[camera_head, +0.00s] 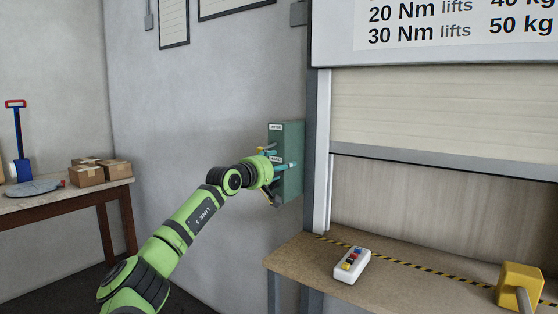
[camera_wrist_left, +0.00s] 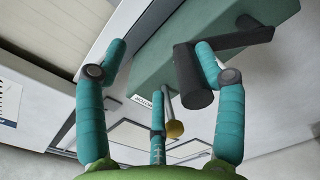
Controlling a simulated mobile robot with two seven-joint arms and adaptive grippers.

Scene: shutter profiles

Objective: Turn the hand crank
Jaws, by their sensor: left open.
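A green box (camera_head: 290,150) is mounted on the grey wall beside the shutter frame. In the left wrist view it fills the upper right (camera_wrist_left: 160,55), with the dark hand crank (camera_wrist_left: 193,76) in front of it. The crank's thick round grip points toward the camera. My left gripper (camera_head: 279,160) is open at the front of the box. Its teal fingers are spread, and the right fingertip in the wrist view is close beside the crank grip; I cannot tell whether they touch. A rod with a yellow knob (camera_wrist_left: 174,130) shows near the lower finger. My right gripper is out of view.
A counter (camera_head: 300,264) below the shutter (camera_head: 440,110) holds a push-button control box (camera_head: 351,265) and a yellow block (camera_head: 520,285). A table (camera_head: 60,205) with cartons (camera_head: 87,175) and a blue stand (camera_head: 20,170) is at the left.

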